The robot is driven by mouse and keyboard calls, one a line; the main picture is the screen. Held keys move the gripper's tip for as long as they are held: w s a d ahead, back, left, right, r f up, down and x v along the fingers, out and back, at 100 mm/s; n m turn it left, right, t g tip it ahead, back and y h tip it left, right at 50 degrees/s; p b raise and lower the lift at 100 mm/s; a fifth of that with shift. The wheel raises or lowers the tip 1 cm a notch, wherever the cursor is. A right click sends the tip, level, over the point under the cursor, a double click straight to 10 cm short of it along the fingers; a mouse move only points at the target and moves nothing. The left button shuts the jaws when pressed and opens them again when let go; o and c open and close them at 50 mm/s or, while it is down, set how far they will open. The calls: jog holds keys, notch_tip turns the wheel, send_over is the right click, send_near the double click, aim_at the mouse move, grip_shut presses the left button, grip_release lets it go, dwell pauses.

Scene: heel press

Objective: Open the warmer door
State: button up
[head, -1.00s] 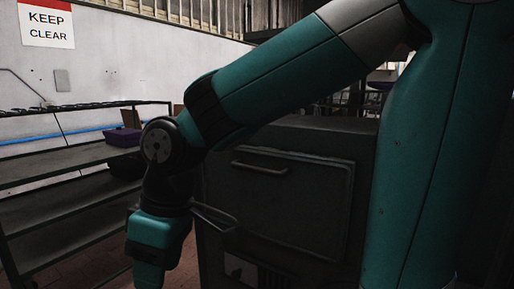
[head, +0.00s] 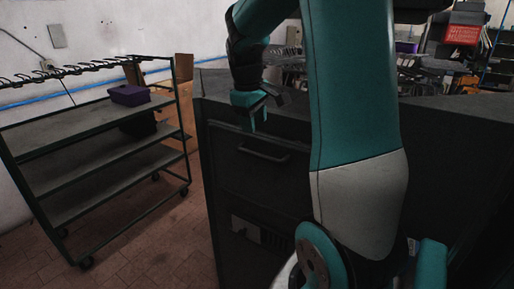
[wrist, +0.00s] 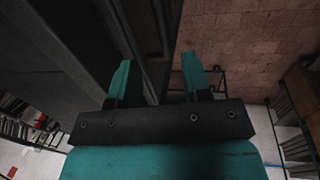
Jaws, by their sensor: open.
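The warmer is a dark grey cabinet (head: 222,105) in the middle of the head view. Its front door (head: 232,170) looks closed and carries a dark bar handle (head: 262,154) near its top. My gripper (head: 259,113) is above the handle in the head view, near the cabinet's top front edge, pointing down. In the wrist view my gripper (wrist: 157,78) is open, with two teal fingers apart. A dark bar-like shape shows beyond and between the fingers, beside the dark cabinet surface; I cannot tell if it is the handle. Part of the door is hidden behind my arm.
A dark shelf rack (head: 95,165) on wheels stands at the left, with a purple box (head: 129,94) on top. Cardboard-coloured boxes (head: 180,85) stand behind it. Tiled floor (head: 150,235) between rack and warmer is clear. A red crate (head: 464,30) is at the back right.

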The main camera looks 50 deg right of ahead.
aim_at(257, 153)
jog(key=f, duration=0.3)
jog(key=d+f+p, duration=0.1)
jog(key=f, duration=0.2)
jog(key=d+f+p, duration=0.1)
jog(key=f, duration=0.3)
jog(key=shift+a, duration=0.1)
jog(key=shift+c, duration=0.2)
grip_shut()
